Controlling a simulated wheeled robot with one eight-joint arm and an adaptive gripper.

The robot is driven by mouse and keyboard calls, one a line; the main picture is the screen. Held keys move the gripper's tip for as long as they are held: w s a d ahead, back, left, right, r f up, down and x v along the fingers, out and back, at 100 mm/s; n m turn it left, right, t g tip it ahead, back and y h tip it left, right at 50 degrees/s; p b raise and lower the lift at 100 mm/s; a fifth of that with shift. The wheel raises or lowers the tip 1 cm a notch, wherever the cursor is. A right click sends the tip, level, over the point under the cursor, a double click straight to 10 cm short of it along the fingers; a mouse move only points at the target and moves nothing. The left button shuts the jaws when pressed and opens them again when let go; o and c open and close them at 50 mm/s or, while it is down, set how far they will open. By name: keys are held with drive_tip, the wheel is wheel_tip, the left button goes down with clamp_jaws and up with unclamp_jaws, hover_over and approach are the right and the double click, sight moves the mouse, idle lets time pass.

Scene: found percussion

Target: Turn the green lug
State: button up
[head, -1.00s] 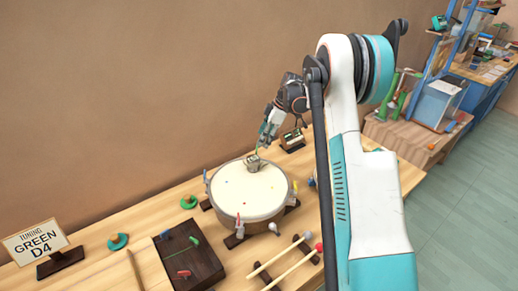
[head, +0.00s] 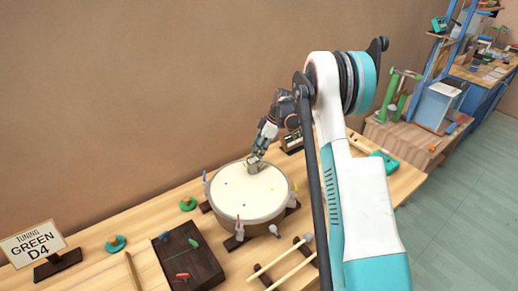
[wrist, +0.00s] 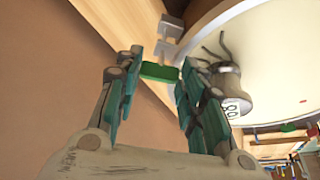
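The drum (head: 247,203), with a pale round head, stands on the wooden table in the head view. Its far rim is by my gripper (head: 252,160), which points down there. In the wrist view, the green lug (wrist: 160,72) is a short green bar beside the drum's rim. It lies between the two fingertips of my gripper (wrist: 162,75), which are spread apart on either side of it. Contact with the lug is not clear. A small grey cylinder (wrist: 228,88) with a number label and dark wires sits on the drum head, close to the right finger. In the head view, my gripper hides the green lug.
Red (head: 239,222), yellow (head: 295,188) and blue (head: 205,180) lugs stand around the rim. A dark box (head: 190,262) and mallets (head: 285,268) lie in front. A sign (head: 33,245) reads "TUNING GREEN D4". The wall (head: 120,90) is close behind the table.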

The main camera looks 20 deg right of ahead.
drive_tip(key=shift+m, duration=0.3)
drive_tip(key=m+h+b, duration=0.1)
drive_tip(key=m, duration=0.4)
drive_tip(key=a+m+t+h+b, duration=0.1)
drive_tip(key=m+h, duration=0.1)
drive_tip(key=m, duration=0.3)
drive_tip(key=m+t+h+b, duration=0.1)
drive_tip(key=m+h, duration=0.1)
drive_tip(key=m, duration=0.3)
drive_tip(key=shift+s+a+m, duration=0.15)
drive_tip(key=shift+s+m, duration=0.05)
drive_tip(key=shift+m, duration=0.1)
drive_tip(key=m, duration=0.2)
drive_tip(key=m+h, duration=0.1)
drive_tip(key=shift+a+m+g+h+b, duration=0.1)
drive_tip(key=shift+m+g+h+b, duration=0.2)
drive_tip(key=shift+m+g+b, duration=0.1)
drive_tip(key=shift+w+a+m+g+h, duration=0.2)
drive_tip(key=shift+m+g, duration=0.5)
drive_tip(key=shift+m, duration=1.35)
drive_tip(key=shift+w+d+m+g+h, duration=0.15)
drive_tip(key=shift+m+g+h, duration=0.4)
drive_tip(key=shift+m, duration=1.45)
drive_tip(key=shift+w+a+m+g+h, duration=0.15)
drive_tip(key=shift+m+g, duration=0.7)
drive_tip(key=shift+m, duration=1.2)
